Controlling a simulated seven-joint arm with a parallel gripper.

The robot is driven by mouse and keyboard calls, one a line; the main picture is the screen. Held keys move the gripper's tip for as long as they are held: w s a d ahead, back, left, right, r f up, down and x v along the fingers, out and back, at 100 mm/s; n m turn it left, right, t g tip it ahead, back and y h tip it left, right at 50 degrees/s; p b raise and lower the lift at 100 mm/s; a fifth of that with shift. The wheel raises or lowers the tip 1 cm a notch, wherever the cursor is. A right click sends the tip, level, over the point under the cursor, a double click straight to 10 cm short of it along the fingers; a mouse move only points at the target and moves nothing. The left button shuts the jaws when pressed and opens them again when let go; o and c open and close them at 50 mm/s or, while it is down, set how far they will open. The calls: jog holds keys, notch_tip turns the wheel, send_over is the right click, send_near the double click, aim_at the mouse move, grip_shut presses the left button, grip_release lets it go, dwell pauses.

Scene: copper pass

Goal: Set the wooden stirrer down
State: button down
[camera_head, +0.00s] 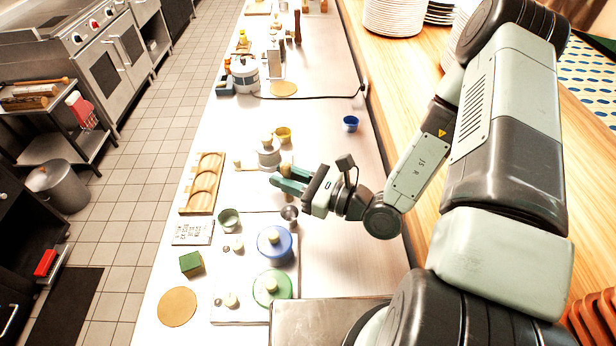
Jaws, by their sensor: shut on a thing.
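My gripper (284,177) is over the white counter, its teal fingers pointing left. It is shut on the wooden stirrer (287,165), of which only a short tan part shows at the fingers. The rest of the stirrer is hidden by the fingers or too small to make out. I cannot tell how far its lower end is from the counter.
A grey-white lidded jar (268,156) and a yellow cup (283,134) stand just beyond my gripper. A small metal ball-like thing (289,213) is just in front. A blue-lidded pot (274,243) stands nearer. A blue cup (350,123) stands right, with bare counter around it.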

jog(key=shift+r, duration=0.35)
jog(key=w+d+r+m+t+h, duration=0.1)
jog(key=w+d+m+t+h, duration=0.3)
jog(key=d, duration=0.7)
jog(key=w+d+r+m+t+h, duration=0.1)
jog(key=w+d+m+t+h, duration=0.3)
jog(key=d, duration=0.7)
jog(key=w+d+m+t+h, duration=0.2)
jog(key=w+d+m+h, duration=0.3)
jog(key=d, duration=0.6)
jog(key=s+d+r+m+g+h, duration=0.25)
jog(key=s+d+h, duration=0.3)
jog(key=d, duration=0.55)
jog(key=s+d+r+m+g+h, duration=0.2)
jog(key=s+d+r+m+h, duration=0.25)
jog(key=d, duration=0.65)
jog(key=s+d+r+m+g+h, duration=0.1)
jog(key=s+d+m+g+h, duration=0.1)
jog(key=s+d+h, duration=0.7)
jog(key=shift+w+d+f+m+y, duration=0.1)
jog(key=shift+w+d+f+y, duration=0.25)
jog(key=shift+f, duration=1.35)
jog(key=shift+w+d+f+m+y, duration=0.15)
jog(key=shift+d+f+y, duration=0.4)
jog(key=shift+f, duration=1.1)
jog(key=shift+w+d+f+m+y, duration=0.1)
jog(key=shift+w+d+f+y, duration=0.35)
jog(key=shift+f, duration=1.25)
jog(key=shift+s+d, duration=0.15)
